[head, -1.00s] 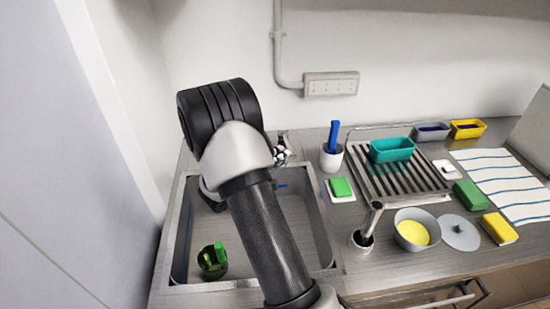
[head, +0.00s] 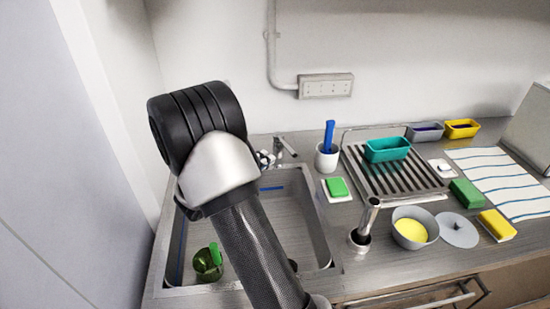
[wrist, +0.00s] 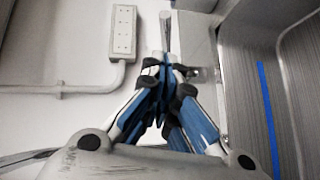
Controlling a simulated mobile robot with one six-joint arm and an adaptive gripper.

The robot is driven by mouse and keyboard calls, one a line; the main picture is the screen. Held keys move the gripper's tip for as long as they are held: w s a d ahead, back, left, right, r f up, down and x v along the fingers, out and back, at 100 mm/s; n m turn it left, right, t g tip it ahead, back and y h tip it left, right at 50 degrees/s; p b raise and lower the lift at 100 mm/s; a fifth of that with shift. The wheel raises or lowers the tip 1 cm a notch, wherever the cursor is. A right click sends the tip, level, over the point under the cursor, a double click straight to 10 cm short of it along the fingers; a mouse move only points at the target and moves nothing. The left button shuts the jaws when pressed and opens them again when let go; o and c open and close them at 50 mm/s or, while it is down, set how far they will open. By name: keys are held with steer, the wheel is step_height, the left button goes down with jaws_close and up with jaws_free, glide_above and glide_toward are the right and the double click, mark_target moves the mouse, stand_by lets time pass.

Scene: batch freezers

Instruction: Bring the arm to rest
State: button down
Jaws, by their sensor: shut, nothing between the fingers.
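My arm rises from the bottom of the head view and covers part of the sink (head: 308,225). My gripper (wrist: 165,62) shows in the wrist view, with its blue and black fingers closed together and nothing between them. In the head view my arm's large black joint hides most of the gripper. The sink's steel wall with a blue stripe (wrist: 268,115) stands to the right in the wrist view. The tap (head: 287,147) stands behind the sink.
Right of the sink are a white pot (head: 327,160), a green sponge (head: 337,187), a rack (head: 395,182) with a teal tub (head: 387,149), and a grey bowl (head: 402,238) with yellow contents. A wall socket (head: 326,86) is above.

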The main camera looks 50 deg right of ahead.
steer(key=s+a+r+p, duration=0.1)
steer(key=a, duration=0.6)
steer(key=shift+s+a, duration=0.15)
steer(key=shift+s, duration=0.15)
steer(key=shift+r, duration=0.15)
